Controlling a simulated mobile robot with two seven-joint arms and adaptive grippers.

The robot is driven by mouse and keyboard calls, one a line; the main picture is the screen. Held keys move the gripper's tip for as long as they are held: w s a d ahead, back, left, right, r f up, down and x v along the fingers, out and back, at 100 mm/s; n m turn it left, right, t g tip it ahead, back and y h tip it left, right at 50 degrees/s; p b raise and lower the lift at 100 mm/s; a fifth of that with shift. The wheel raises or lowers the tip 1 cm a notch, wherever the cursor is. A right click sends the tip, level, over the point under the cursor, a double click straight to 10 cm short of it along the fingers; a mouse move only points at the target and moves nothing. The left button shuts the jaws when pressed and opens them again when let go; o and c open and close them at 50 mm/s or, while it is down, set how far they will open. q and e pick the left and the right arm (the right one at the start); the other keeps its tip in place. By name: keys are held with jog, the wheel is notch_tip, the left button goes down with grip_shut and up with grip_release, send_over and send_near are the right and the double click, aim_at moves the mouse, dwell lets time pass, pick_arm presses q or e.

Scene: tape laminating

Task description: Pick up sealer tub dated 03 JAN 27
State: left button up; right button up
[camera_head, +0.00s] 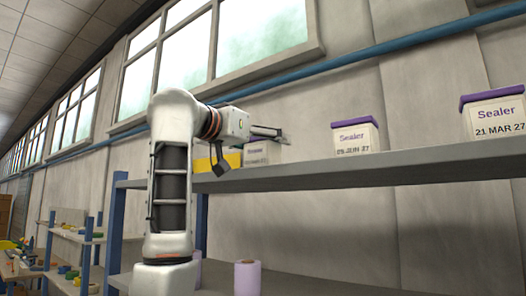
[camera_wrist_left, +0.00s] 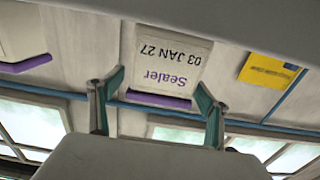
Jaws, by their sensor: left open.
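The sealer tub marked 03 JAN 27 (camera_wrist_left: 172,62) is pale with a purple lid. It shows upside down in the left wrist view, between and beyond my left fingers. My left gripper (camera_wrist_left: 160,86) is open, one finger on each side of the tub's lid end, with nothing held. In the head view my left gripper (camera_head: 268,132) is over the upper shelf, at the top of a pale tub (camera_head: 262,154) partly hidden by it. That tub's date is too small to read there. I cannot tell whether the fingers touch the tub. My right gripper is not in view.
The upper shelf (camera_head: 400,163) also carries tubs dated 25 JUN 27 (camera_head: 352,138) and 21 MAR 27 (camera_head: 495,117). Purple rolls (camera_head: 247,278) stand on the lower shelf. A blue pipe runs along the wall.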

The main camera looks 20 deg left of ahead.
pick_arm(q)
jog(key=c, duration=1.5)
jog(key=shift+o, duration=0.2)
